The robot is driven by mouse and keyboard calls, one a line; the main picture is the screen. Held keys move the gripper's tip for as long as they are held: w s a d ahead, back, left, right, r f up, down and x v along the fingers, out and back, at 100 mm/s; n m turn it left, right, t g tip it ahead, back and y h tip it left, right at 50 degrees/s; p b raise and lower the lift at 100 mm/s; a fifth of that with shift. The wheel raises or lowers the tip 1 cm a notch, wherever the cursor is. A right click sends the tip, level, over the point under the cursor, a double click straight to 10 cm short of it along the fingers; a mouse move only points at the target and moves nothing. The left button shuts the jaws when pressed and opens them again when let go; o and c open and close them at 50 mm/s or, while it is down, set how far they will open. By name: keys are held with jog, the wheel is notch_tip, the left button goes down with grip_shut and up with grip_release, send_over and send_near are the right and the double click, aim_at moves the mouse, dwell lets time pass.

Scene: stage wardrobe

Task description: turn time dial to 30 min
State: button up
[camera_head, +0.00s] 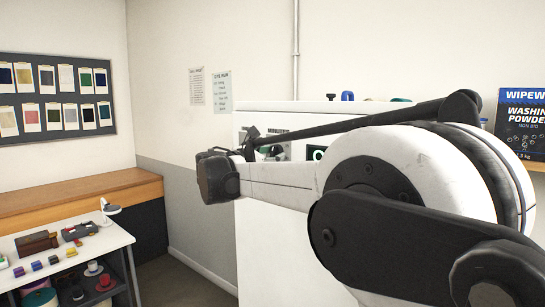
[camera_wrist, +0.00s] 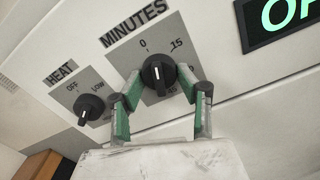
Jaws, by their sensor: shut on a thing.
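The time dial (camera_wrist: 158,70) is a round black knob with a white pointer line, under the word MINUTES in the wrist view. The marks 0, 15 and 45 show around it; the 30 mark is not readable, perhaps behind a finger. The white line runs roughly upright in the picture, near the 0 side. My gripper (camera_wrist: 159,78) has its green-and-grey fingers on both sides of the dial and is shut on it. In the head view my arm largely covers the control panel, and the dial cannot be made out there.
A black HEAT knob (camera_wrist: 90,106) sits left of the dial, and a green-lit display (camera_wrist: 285,14) sits upper right. The white machine (camera_head: 262,262) stands against the wall. A washing powder box (camera_head: 521,122) is at right; a small white table (camera_head: 101,244) is at left.

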jog(key=m, duration=0.4)
jog(key=shift+m+b, duration=0.3)
jog(key=m, duration=0.5)
jog(key=shift+w+a+r+m+b, duration=0.1)
jog(key=shift+m+b, duration=0.2)
jog(key=m, duration=0.5)
jog(key=shift+r, duration=0.1)
jog(key=m, duration=0.4)
jog(key=shift+r+m, duration=0.1)
jog(key=shift+m, duration=0.2)
jog(key=o, duration=1.1)
jog(key=shift+o, duration=0.2)
jog(key=shift+a, duration=0.1)
jog(key=v, duration=1.2)
